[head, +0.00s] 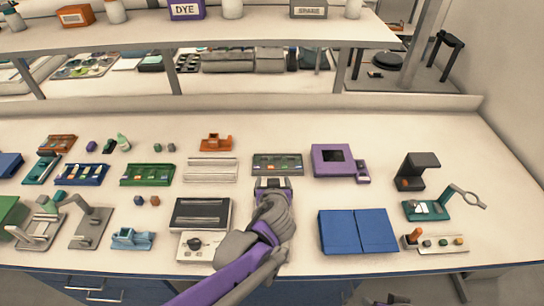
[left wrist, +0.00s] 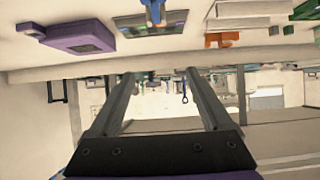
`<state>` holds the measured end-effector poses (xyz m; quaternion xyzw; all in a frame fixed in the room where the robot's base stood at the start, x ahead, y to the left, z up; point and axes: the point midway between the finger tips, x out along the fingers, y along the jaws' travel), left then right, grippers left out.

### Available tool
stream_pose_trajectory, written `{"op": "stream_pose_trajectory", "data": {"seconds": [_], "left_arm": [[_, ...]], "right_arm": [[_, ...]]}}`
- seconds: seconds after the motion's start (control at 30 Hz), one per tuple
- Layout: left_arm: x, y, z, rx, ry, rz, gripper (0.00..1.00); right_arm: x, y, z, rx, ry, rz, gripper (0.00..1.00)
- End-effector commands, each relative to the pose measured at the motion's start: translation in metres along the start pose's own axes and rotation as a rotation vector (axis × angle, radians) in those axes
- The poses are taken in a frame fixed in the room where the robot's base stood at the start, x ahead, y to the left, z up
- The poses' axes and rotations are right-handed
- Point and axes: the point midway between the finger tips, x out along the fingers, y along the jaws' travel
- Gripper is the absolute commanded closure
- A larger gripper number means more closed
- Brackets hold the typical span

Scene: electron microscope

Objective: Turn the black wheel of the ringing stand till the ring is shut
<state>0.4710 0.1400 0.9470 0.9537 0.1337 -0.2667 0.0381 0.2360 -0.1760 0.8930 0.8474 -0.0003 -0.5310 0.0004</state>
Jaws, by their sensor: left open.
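A pale box with a round black knob (head: 195,244) stands at the front of the bench, left of my left forearm. It may be the ringing stand, but I cannot make out a ring on it. A teal stand (head: 425,210) at the right carries a grey arm ending in an open loop (head: 474,199); I cannot tell a wheel on it. My left gripper (head: 272,183) is over the middle of the bench, just in front of a dark slide tray (head: 277,164). In the left wrist view its two fingers (left wrist: 162,73) are apart with nothing between them.
A blue folder (head: 357,231) lies right of my left arm, with a purple device (head: 333,160) behind it. A dark-topped panel (head: 201,214) stands behind the knob box. Several trays fill the left. A raised shelf (head: 200,40) crosses the back.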

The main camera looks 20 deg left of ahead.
Motion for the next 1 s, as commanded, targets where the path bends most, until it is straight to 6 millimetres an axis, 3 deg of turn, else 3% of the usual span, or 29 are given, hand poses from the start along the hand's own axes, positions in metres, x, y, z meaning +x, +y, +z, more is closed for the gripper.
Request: {"op": "stream_pose_trajectory", "data": {"seconds": [0.03,0.1,0.53,1.0], "left_arm": [[0.009,-0.001,0.015,0.0,-0.002,-0.001,0.18],[0.009,-0.002,-0.002,-0.004,-0.052,-0.004,0.18],[0.04,-0.001,-0.044,-0.005,-0.449,-0.002,0.18],[0.075,-0.001,-0.06,-0.001,-0.777,-0.002,0.18]], "right_arm": [[0.014,0.0,0.011,0.0,-0.007,0.0,0.34],[0.004,0.0,0.003,0.0,-0.002,0.0,0.34],[-0.018,0.0,-0.015,0.0,0.011,0.0,0.34],[-0.031,0.0,-0.027,0.0,0.021,0.0,0.34]]}}
